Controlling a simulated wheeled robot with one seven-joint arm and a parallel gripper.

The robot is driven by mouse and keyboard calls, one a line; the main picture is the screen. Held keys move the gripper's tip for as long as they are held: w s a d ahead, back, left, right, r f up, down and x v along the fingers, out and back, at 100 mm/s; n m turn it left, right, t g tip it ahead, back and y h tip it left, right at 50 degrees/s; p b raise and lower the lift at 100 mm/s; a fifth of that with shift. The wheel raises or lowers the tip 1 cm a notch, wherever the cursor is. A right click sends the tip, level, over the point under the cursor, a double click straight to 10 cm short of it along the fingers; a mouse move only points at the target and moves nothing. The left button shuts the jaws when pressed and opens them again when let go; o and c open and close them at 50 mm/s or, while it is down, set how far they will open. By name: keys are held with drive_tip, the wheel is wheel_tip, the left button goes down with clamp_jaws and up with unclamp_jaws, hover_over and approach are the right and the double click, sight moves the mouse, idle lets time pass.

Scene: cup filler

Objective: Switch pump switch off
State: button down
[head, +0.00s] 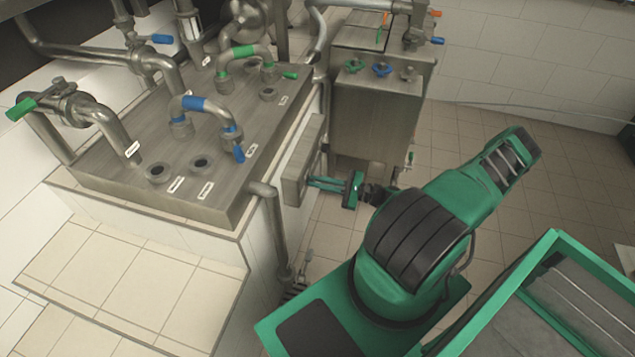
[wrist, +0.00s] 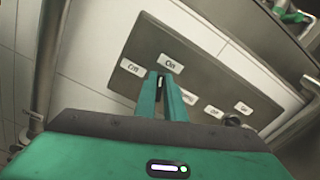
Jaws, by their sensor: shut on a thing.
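The grey switch panel (head: 303,163) is on the side wall of the tiled counter. It fills the middle of the wrist view (wrist: 150,45), with white labels reading On, Off and others. My green gripper (head: 311,184) reaches left to this panel. In the wrist view its two fingers (wrist: 166,78) are close together just below the upper On label (wrist: 173,65). They are shut on a small dark part between them, which looks like the pump switch (wrist: 160,83). The fingers hide most of it, so its exact position is hard to tell.
A second black knob (wrist: 235,121) sticks out near the lower right labels. A metal pipe (head: 271,225) stands at the counter corner, near my arm. A steel cabinet (head: 372,120) stands behind the gripper. Tiled floor (head: 480,135) is free at the back right.

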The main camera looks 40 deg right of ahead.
drive_tip(key=n, duration=1)
drive_tip(key=shift+s+a+f, duration=0.1)
drive_tip(key=shift+a+f, duration=0.15)
drive_tip(key=shift+f, duration=0.1)
drive_tip(key=shift+f+n, duration=0.2)
drive_tip(key=shift+n, duration=1.7)
drive_tip(key=c, duration=1.8)
unclamp_jaws()
drive_tip(key=shift+c, duration=0.2)
drive_tip(key=shift+s, duration=0.1)
drive_tip(key=v, duration=1)
drive_tip(key=shift+s+d, duration=0.2)
drive_tip(key=shift+d, duration=0.05)
